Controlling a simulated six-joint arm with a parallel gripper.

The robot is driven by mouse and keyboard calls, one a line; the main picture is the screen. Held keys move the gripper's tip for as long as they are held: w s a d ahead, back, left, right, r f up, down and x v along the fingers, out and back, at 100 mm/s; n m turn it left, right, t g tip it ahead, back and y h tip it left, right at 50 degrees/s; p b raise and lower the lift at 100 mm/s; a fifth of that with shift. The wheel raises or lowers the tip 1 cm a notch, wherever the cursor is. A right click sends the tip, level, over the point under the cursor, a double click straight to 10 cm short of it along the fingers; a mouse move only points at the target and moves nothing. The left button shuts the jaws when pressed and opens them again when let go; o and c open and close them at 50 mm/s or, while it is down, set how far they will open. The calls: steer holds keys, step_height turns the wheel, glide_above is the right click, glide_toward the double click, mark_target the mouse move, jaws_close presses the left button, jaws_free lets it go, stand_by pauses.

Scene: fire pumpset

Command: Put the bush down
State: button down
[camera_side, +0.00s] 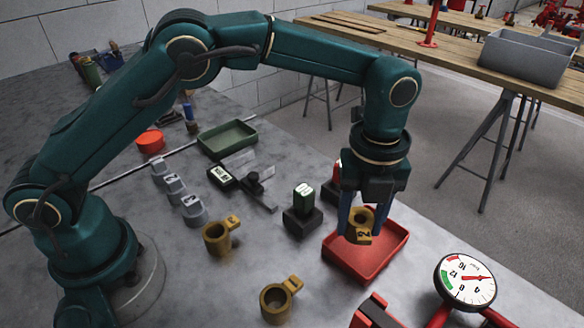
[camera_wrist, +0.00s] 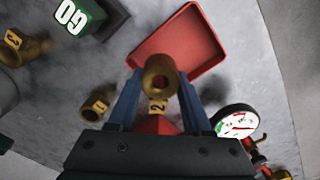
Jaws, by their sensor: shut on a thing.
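My gripper (camera_side: 360,226) points down with its blue fingers shut on a brass bush (camera_side: 361,219) that has a side tab marked 2. The bush is held upright over the left part of a shallow red tray (camera_side: 392,254). In the wrist view my gripper (camera_wrist: 158,82) has a finger on each side of the bush (camera_wrist: 157,68), whose round bore faces the camera. There the tray (camera_wrist: 178,38) lies beyond the bush and looks empty. The gap between the bush and the tray floor is hard to judge.
Two more brass bushes (camera_side: 216,240) (camera_side: 276,303) stand on the grey table. A green block in a dark holder (camera_side: 302,219) is left of the tray. A pressure gauge (camera_side: 466,279) is at the right. Grey numbered parts (camera_side: 193,210) and a green tray (camera_side: 228,138) are farther left.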

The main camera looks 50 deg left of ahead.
mark_target(353, 253)
steer(key=shift+d+f, duration=0.1)
steer(key=shift+f, duration=1.95)
steer(key=shift+f, duration=0.15)
steer(key=c, duration=0.6)
jaws_free()
